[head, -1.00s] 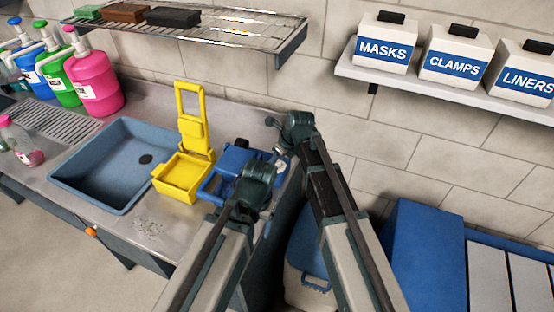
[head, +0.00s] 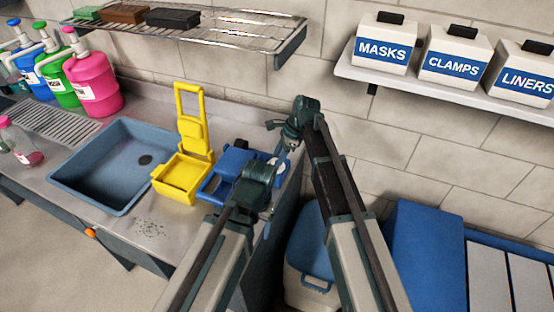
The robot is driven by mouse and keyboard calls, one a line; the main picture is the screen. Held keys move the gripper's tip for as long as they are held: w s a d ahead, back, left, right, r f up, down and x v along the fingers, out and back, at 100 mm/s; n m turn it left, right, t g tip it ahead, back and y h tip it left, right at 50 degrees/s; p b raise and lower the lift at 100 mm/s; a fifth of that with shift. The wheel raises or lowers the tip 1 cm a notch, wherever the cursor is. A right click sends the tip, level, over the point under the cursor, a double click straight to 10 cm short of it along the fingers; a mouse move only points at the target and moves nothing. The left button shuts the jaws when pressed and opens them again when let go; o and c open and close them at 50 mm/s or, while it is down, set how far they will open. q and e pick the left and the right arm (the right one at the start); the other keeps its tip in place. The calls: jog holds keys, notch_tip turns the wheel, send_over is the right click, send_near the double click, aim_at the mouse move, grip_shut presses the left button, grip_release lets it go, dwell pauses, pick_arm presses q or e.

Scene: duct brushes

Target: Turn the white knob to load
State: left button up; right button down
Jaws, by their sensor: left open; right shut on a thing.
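A blue device (head: 236,158) stands on the counter just right of the yellow device, and my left wrist covers part of it. A small pale part, seemingly the white knob (head: 275,160), shows at its right end, too small to read any marking. My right gripper (head: 284,150) is at that end, shut on what looks like the knob; its fingertips are largely hidden. My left gripper (head: 266,212) is open in front of the blue device, with its fingers mostly hidden below the wrist.
A yellow device (head: 183,177) with a raised handle stands between the blue sink (head: 120,165) and the blue device. A wire rack (head: 225,30) hangs above. A lidded blue and white bin (head: 312,262) stands below the counter's right end. The wall is close behind.

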jog(key=n+g, duration=0.1)
jog(key=n, duration=0.1)
jog(key=n+g, duration=0.1)
jog(key=n, duration=0.2)
jog(key=shift+w+a+n+h, duration=0.1)
jog(key=shift+w+n+h, duration=0.1)
jog(key=shift+n+h, duration=0.15)
jog(key=n+h, duration=0.1)
jog(key=n, duration=0.1)
jog(key=n+g, duration=0.1)
jog(key=n, duration=0.2)
jog(key=shift+w+a+g+h, duration=0.1)
jog(key=shift+g+h, duration=0.2)
jog(key=shift+h, duration=0.05)
jog(key=n+h, duration=0.1)
jog(key=n, duration=0.1)
jog(key=n+h, duration=0.1)
jog(key=n, duration=0.2)
jog(key=shift+a+n+g, duration=0.15)
jog(key=shift+n+g, duration=0.15)
jog(key=shift+n, duration=0.05)
jog(key=n+h, duration=0.1)
jog(key=n, duration=0.2)
jog(key=n+h, duration=0.1)
jog(key=n, duration=0.2)
jog(key=shift+a+t, duration=0.1)
jog(key=shift+t, duration=0.3)
jog(key=shift+c, duration=1.8)
grip_release()
